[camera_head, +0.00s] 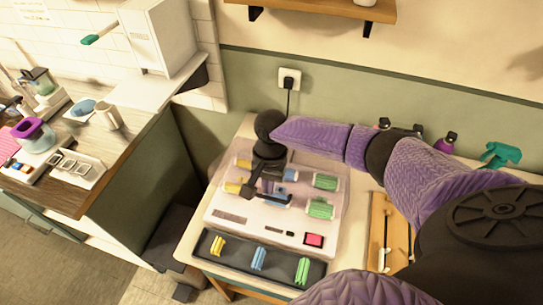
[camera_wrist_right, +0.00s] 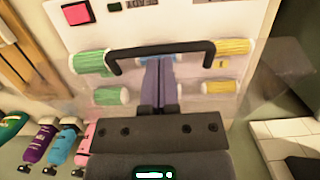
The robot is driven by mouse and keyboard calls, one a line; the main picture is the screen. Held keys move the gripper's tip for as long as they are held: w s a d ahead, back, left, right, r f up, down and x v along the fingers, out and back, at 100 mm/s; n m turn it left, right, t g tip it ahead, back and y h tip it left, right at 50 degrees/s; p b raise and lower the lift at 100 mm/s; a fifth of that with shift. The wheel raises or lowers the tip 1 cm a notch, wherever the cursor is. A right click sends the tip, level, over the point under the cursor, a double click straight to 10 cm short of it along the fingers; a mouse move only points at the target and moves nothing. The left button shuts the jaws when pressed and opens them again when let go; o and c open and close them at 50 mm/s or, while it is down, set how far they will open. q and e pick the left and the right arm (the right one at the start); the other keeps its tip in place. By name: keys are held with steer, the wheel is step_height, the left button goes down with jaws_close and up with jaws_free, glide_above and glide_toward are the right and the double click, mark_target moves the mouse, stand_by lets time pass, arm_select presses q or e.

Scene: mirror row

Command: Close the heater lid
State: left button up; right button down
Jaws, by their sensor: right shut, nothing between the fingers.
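The heater (camera_head: 232,217) is a white box on the table, with yellow, blue and green rollers on top and a pink-red button at its front. Its clear lid (camera_head: 335,170) appears to lie over the rollers; whether it is fully down I cannot tell. The lid's black bar handle (camera_wrist_right: 165,48) crosses the right wrist view and also shows in the head view (camera_head: 268,199). My right gripper (camera_wrist_right: 158,62) is shut and empty, its fingertips close to the handle's middle; contact is unclear. In the head view my right gripper (camera_head: 265,183) is over the heater. My left gripper is out of view.
A dark tray (camera_head: 240,250) with yellow, blue and green clips lies in front of the heater. A wooden board (camera_head: 378,235) is to its right. Bottles and a green spray bottle (camera_head: 500,153) stand along the wall. A counter (camera_head: 130,140) with appliances is at left.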

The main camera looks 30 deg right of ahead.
steer(key=f, duration=0.2)
steer(key=s+a+f, duration=0.1)
steer(key=f, duration=0.1)
steer(key=s+a+f, duration=0.1)
steer(key=f, duration=0.1)
steer(key=shift+a+f, duration=0.25)
steer(key=shift+f, duration=0.05)
steer(key=shift+s+a+f+b, duration=0.15)
steer(key=shift+f+b, duration=0.25)
steer(key=shift+f, duration=0.2)
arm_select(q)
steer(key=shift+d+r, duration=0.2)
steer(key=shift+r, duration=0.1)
arm_select(e)
steer(key=shift+s, duration=0.1)
steer(key=shift+f, duration=0.1)
